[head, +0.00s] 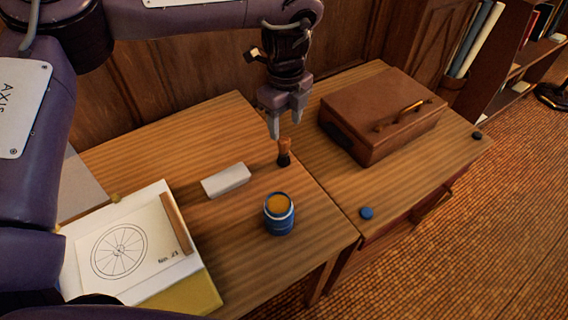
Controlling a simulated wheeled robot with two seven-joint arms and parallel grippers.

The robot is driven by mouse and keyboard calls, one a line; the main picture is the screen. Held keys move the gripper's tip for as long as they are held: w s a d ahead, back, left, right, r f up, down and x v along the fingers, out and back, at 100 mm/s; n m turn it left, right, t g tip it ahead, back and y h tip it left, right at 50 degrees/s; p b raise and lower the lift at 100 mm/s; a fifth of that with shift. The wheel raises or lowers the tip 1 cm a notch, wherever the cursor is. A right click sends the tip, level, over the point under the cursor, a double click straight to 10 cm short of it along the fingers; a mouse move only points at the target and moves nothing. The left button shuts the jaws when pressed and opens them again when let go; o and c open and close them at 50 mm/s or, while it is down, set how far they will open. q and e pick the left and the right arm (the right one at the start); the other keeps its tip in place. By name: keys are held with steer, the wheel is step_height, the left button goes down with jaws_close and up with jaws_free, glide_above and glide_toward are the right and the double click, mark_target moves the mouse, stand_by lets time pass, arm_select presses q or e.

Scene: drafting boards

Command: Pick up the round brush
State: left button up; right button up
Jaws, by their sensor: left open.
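The round brush (284,153) stands upright on the wooden desk near the middle of the view. Its top is orange-brown and its lower part is dark. My left gripper (286,127) points down just above the brush in the picture, with its two fingers apart and nothing seen held between them. The fingertips are close to the brush top; I cannot tell whether they touch it. My right gripper is not in view.
A white block (226,180) lies left of the brush, and a blue jar (279,222) stands in front. A brown case (365,145) sits to the right, with a blue disc (367,213) near the edge. A wheel drawing (150,240) lies left. Wood panelling stands behind.

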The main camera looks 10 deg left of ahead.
mark_target(284, 148)
arm_select(q)
steer(key=f, duration=0.4)
steer(key=f+p, duration=0.1)
steer(key=f, duration=0.4)
steer(key=shift+s+a, duration=0.15)
steer(key=shift+a, duration=0.05)
steer(key=shift+r, duration=0.1)
steer(key=c, duration=1.1)
